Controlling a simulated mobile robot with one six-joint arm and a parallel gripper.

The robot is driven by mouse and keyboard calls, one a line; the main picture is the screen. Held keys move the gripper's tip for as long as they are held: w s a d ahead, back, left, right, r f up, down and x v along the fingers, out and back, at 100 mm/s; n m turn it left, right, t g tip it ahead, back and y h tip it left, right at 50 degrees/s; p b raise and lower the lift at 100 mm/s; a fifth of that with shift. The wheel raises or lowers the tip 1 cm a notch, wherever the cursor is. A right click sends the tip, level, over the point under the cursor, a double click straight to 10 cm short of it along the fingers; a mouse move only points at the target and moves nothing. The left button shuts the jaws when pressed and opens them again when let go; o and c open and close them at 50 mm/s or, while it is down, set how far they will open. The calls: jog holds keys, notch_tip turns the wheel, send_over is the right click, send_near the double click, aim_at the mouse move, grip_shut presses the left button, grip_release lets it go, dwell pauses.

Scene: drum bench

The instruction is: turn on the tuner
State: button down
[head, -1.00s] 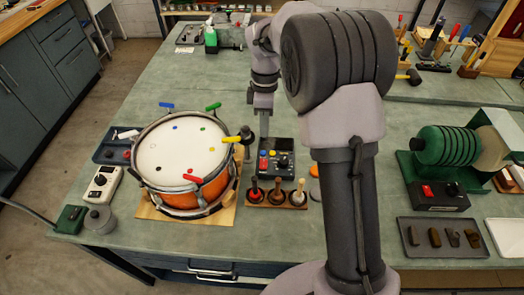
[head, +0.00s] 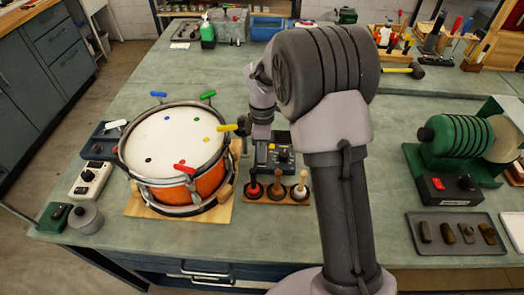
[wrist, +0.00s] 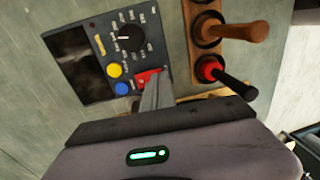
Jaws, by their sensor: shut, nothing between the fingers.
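The tuner (wrist: 75,62) is a dark box with a black screen, a round dial (wrist: 131,38), a yellow button, a blue button and a red switch (wrist: 147,77). Its screen looks dark. In the head view the tuner (head: 284,157) sits on the bench right of the drum, partly covered by my wrist. My gripper (wrist: 153,86) is shut and empty. Its fingertips are at the red switch and overlap part of it in the wrist view. I cannot tell whether they touch or press it. The fingertips are hidden in the head view.
A wooden rack (head: 277,198) with several handled tools stands right in front of the tuner. The drum (head: 177,150), with coloured keys on its rim, is close on the left. A grinder-like green machine (head: 459,150) and a tray (head: 456,245) are at the right.

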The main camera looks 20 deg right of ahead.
jog(key=shift+s, duration=0.1)
jog(key=shift+f, duration=0.2)
jog(key=shift+r+p, duration=0.1)
jog(key=shift+p, duration=0.25)
jog(key=shift+w+d+r+p, duration=0.2)
jog(key=shift+w+p, duration=0.55)
notch_tip(320, 180, up, 14)
jog(key=s+p, duration=0.1)
jog(key=p, duration=0.6)
jog(key=shift+s+a, duration=0.3)
